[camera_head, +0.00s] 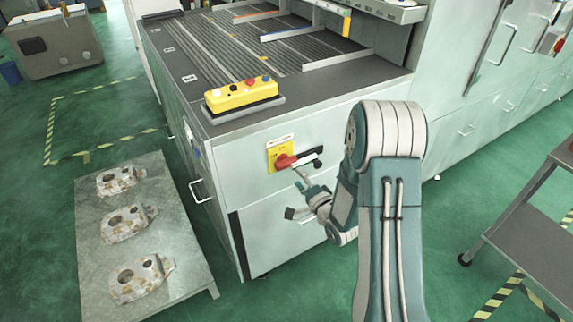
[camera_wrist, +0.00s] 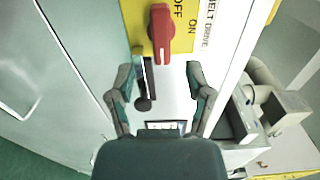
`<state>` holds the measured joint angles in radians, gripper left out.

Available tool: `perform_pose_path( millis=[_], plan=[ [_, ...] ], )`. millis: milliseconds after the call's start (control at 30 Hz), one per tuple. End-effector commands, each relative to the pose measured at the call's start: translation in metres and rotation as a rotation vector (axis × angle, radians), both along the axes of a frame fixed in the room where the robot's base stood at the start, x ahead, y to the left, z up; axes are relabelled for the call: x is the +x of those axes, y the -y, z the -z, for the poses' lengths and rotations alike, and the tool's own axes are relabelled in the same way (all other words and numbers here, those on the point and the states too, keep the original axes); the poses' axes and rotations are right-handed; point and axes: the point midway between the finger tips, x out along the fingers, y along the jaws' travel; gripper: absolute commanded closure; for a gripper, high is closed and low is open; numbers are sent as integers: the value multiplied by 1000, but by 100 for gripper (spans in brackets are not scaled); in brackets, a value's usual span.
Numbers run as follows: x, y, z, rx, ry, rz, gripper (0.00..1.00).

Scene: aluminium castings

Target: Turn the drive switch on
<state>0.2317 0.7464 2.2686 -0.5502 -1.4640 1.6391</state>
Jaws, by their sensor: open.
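The drive switch is a red rotary handle (camera_head: 285,162) on a yellow plate (camera_head: 274,152) on the front of the pale machine cabinet. In the wrist view the red handle (camera_wrist: 159,32) lies lengthwise up and down the picture, beside the printed words OFF and ON. A white label (camera_wrist: 211,20) next to the plate reads BELT DRIVE. My gripper (camera_head: 304,190) is just below and right of the switch in the head view. In the wrist view its two fingers (camera_wrist: 158,70) are spread and empty, with the red handle ahead of the gap, apart from both fingers.
A black lever with a round knob (camera_wrist: 144,101) sits close to the left finger. A yellow button box (camera_head: 241,95) stands on the machine's top edge. A low table (camera_head: 162,220) with several castings is at left; a grey cart (camera_head: 520,220) is at right.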

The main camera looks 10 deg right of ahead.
Motion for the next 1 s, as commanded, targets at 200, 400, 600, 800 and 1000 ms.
perform_pose_path(
  millis=[200,400,600,800,1000],
  plan=[
    [40,-14,0,-2,3,-3,34],
    [64,-21,0,-3,1,-1,34],
    [72,-23,0,-2,0,0,34],
    [72,-23,0,-2,0,1,43],
    [72,-23,0,-3,-1,1,95]
  ],
)
